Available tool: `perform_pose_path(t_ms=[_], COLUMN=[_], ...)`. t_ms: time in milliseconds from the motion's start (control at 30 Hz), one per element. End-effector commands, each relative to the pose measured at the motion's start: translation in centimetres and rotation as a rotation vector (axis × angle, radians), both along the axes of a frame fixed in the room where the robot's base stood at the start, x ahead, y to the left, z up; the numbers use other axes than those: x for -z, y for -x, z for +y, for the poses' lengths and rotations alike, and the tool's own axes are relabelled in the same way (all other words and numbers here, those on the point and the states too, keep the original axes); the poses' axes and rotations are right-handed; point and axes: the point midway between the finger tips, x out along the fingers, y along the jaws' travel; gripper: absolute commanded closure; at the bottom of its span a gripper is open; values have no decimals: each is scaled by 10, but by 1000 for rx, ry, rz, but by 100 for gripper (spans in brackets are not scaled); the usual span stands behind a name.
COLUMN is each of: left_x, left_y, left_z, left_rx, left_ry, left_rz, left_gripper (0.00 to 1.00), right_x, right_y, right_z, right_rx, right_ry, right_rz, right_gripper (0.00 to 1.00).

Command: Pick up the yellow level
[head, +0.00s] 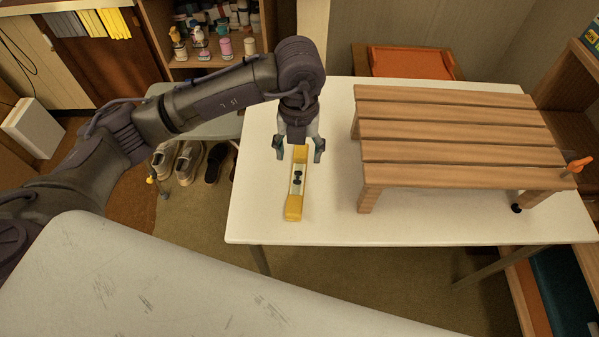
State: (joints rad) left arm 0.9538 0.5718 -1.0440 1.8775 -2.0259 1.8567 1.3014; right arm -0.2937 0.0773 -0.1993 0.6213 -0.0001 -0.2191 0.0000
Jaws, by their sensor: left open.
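The yellow level (293,207) lies on the white table (330,215), its long side running away from me. It has yellow ends and a pale middle with small dark parts. My left gripper (299,152) is open over its far end, with one finger to the left and one to the right of it. The fingers do not appear to touch the level; the exact height above it is hard to tell. My right gripper is not in view.
A slatted wooden bench (450,130) stands on the table close to the right of the level. An orange item (580,164) is at its right end. Shoes (190,160) lie on the floor left of the table. A pale surface (150,285) fills the near left.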

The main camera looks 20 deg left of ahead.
Motion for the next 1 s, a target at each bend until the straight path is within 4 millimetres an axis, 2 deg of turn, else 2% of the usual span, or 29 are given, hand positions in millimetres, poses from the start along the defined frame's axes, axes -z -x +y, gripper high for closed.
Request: perform_pose_path(t_ms=[33,100,200,333,467,700,1000], left_x=[12,25,39,48,58,93,100], left_y=[1,1,0,0,0,-1,-2], left_z=[0,0,0,0,1,3,3], left_rx=[-2,0,-1,1,1,1,1], left_ry=[-1,0,1,1,0,2,3], left_rz=[4,3,2,1,2,2,-2], left_gripper=[33,33,33,33,33,33,33], right_x=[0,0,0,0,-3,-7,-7], right_y=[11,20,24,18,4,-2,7], right_z=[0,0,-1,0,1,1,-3], right_rx=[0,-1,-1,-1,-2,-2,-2], right_ry=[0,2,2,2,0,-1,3], right_rz=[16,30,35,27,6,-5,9], right_gripper=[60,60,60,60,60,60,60])
